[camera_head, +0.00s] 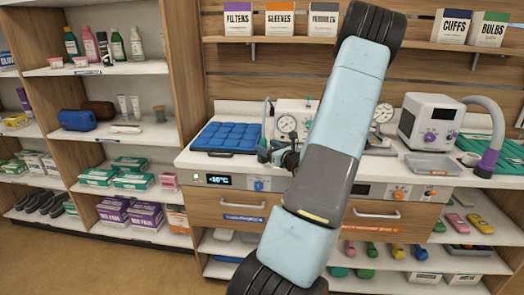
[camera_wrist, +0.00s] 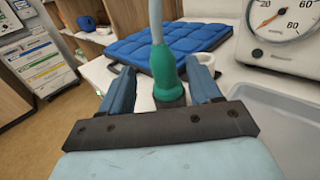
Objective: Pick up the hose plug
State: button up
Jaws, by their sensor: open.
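A teal hose plug (camera_wrist: 165,72) at the end of a pale grey hose (camera_wrist: 156,18) stands upright between the two fingers of my gripper (camera_wrist: 160,80) in the wrist view. The blue fingers are apart, one on each side of it; I cannot tell whether either touches it. In the head view my gripper (camera_head: 284,157) is low over the counter, and the teal plug (camera_head: 263,152) shows just left of it, partly hidden. A second hose, with a purple end (camera_head: 488,162), hangs from the white machine (camera_head: 430,120) at the right.
A blue quilted pad (camera_head: 226,137) lies left of the gripper. A gauge box (camera_wrist: 285,32) and a grey tray (camera_wrist: 270,112) stand close on the right in the wrist view. Drawers (camera_head: 240,208) are below the counter (camera_head: 195,160); stocked shelves (camera_head: 110,145) are at the left.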

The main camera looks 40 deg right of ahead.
jog(key=shift+w+d, duration=0.25)
jog(key=shift+w, duration=1.2)
jog(key=shift+w+d, duration=0.2)
jog(key=shift+w, duration=1.25)
jog(key=c, duration=1)
